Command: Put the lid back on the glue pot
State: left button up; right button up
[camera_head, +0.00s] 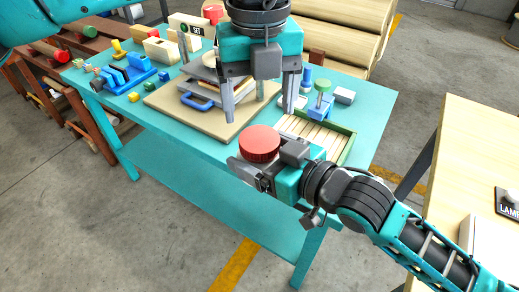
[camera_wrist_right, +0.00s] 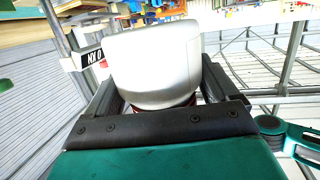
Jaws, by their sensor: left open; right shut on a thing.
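A round red lid (camera_head: 260,140) with a ribbed side is at my right gripper (camera_head: 248,174), over the table's front edge. My right gripper is shut on it. In the right wrist view a pale, rounded body (camera_wrist_right: 155,65) with a dark red strip at its near edge fills the space between the fingers (camera_wrist_right: 160,95). My left gripper (camera_head: 258,100) points down, open, over the wooden board at the table's middle. A pale round thing (camera_head: 210,60) is partly hidden behind it. I cannot tell for certain which thing is the glue pot.
The teal table (camera_head: 190,142) holds a wooden board (camera_head: 170,105) with a blue-handled frame (camera_head: 197,102). A slatted tray (camera_head: 345,150) is at right, a blue vise (camera_head: 128,75) at left. A pale worktop (camera_head: 470,140) stands at far right. The lower shelf is bare.

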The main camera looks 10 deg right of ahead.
aim_at(259, 138)
pick_arm(q)
jog(key=shift+f, duration=3.1)
jog(key=shift+c, duration=0.5)
jog(key=c, duration=0.8)
jog(key=m, duration=0.3)
jog(key=o, duration=1.2)
jog(key=shift+c, duration=0.2)
jog(key=shift+r, duration=0.15)
